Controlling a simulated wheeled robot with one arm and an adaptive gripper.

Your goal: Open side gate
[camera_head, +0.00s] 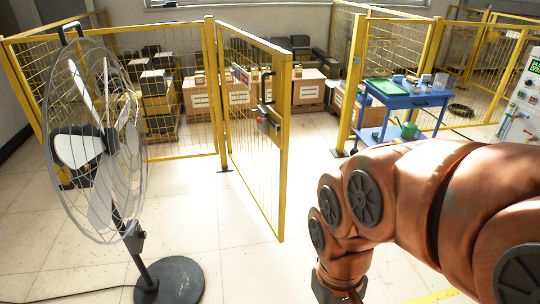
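The side gate (256,150) is a yellow-framed wire mesh panel in the middle of the head view. It stands swung out from the fence line toward me, hinged at the yellow post (214,95) on its left. Its free edge is toward the camera, with a dark handle (266,86) and a grey and red latch box (268,121) near it. A wide opening shows between the gate and the fence post (354,85) to the right. My orange-covered arm fills the lower right, apart from the gate in the picture. My gripper is not visible; the arm runs down to the bottom edge.
A large standing fan (92,145) with a round black base (170,280) is at the left. Cardboard boxes (308,88) stand behind the fence. A blue cart (405,100) with a green tray and watering can is right of the opening. The floor in the opening is clear.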

